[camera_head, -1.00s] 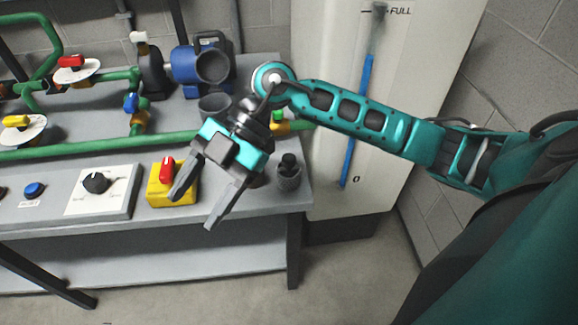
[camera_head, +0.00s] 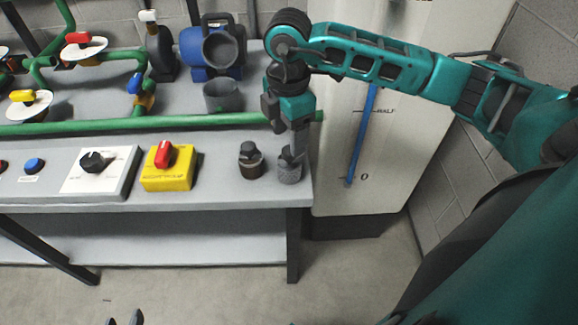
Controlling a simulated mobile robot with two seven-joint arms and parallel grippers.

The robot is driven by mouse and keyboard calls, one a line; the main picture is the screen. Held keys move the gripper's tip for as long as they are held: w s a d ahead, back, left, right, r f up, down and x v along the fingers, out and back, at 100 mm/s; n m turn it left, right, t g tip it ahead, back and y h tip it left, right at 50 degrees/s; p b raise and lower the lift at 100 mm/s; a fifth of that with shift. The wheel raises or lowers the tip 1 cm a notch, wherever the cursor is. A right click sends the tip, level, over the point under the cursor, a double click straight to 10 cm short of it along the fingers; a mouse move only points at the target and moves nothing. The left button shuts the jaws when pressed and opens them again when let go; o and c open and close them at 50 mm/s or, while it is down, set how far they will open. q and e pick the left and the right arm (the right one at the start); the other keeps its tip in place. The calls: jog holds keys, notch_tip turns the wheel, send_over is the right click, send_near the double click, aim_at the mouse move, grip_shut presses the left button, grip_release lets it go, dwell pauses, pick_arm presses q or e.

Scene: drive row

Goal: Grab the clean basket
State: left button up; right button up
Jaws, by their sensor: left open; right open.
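Two small baskets with dark knobbed tops stand at the right end of the bench. The right one is a light grey mesh basket (camera_head: 290,174), which looks like the clean one. The left one is a darker, brownish basket (camera_head: 251,170). My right gripper (camera_head: 291,153) points down at the grey basket, with its fingers open at the basket's top and partly hiding the knob. I cannot tell whether they touch it. My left gripper (camera_head: 126,319) shows only its dark, parted fingertips at the bottom edge, low in front of the bench and away from the baskets.
A yellow box with a red switch (camera_head: 167,177) and a dial panel (camera_head: 98,171) stand left of the baskets. Green pipe (camera_head: 190,121), a grey cup-like housing (camera_head: 223,97) and a blue pump (camera_head: 192,55) lie behind. A white tank (camera_head: 385,150) stands to the right.

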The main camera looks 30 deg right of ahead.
aim_at(289, 149)
jog(key=f, duration=0.5)
jog(key=shift+w+d+f+b, duration=0.15)
jog(key=shift+d+f+b, duration=0.05)
jog(key=shift+f+b, duration=0.2)
grip_shut()
dwell(0.4)
